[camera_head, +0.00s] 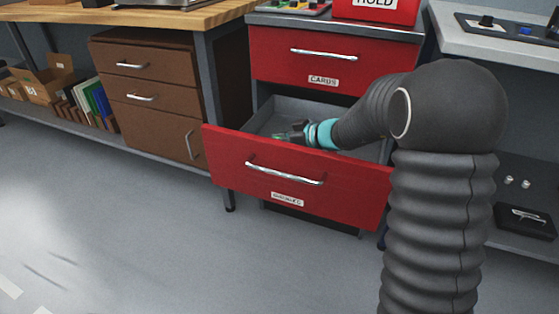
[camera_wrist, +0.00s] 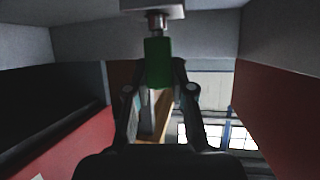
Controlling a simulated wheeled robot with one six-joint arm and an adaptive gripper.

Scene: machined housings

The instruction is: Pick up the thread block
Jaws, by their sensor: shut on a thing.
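A green block-like piece (camera_wrist: 157,62) with a silver neck and a pale grey end (camera_wrist: 152,5) is between the fingers of my gripper (camera_wrist: 156,80) in the wrist view. I take it to be the thread block. My gripper is shut on its green part. In the head view my gripper (camera_head: 297,134) reaches inside the open lower red drawer (camera_head: 296,182). A bit of green (camera_head: 281,137) shows at its fingertips. The drawer front and my arm hide part of the inside, and I cannot tell whether the piece touches the drawer floor.
The red drawer front stands close in front of my gripper. The shut upper drawer (camera_head: 325,62) is above and behind it. A brown cabinet (camera_head: 150,95) stands at left under a wooden bench (camera_head: 150,16). A grey bench (camera_head: 500,45) is at right. The floor in front is clear.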

